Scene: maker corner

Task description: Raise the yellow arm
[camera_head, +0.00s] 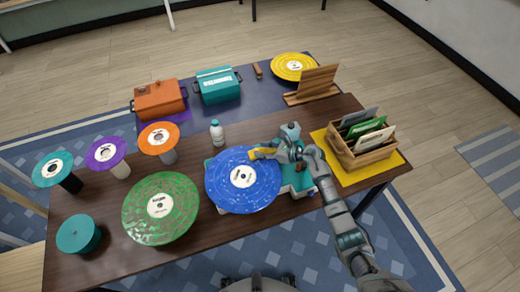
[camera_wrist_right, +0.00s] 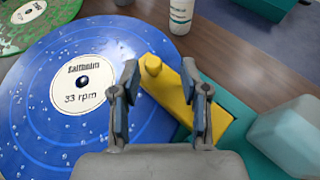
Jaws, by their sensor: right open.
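The yellow arm (camera_head: 261,153) lies low at the right edge of a blue record (camera_head: 228,184) on a teal record player (camera_head: 298,184). In the right wrist view the yellow arm (camera_wrist_right: 174,82) is a thick bar with a round knob near the record. My right gripper (camera_head: 278,151) is open over it. In the wrist view its two fingers (camera_wrist_right: 160,85) stand on either side of the bar, with a gap visible. I cannot tell if either finger touches it. My left gripper is not in view.
A white bottle (camera_head: 217,132) stands just behind the record. A green record (camera_head: 160,208) lies to the left. A wooden record crate (camera_head: 345,157) on a yellow mat (camera_head: 397,160) stands close on the right. A pale teal block (camera_wrist_right: 290,132) sits beside my right finger.

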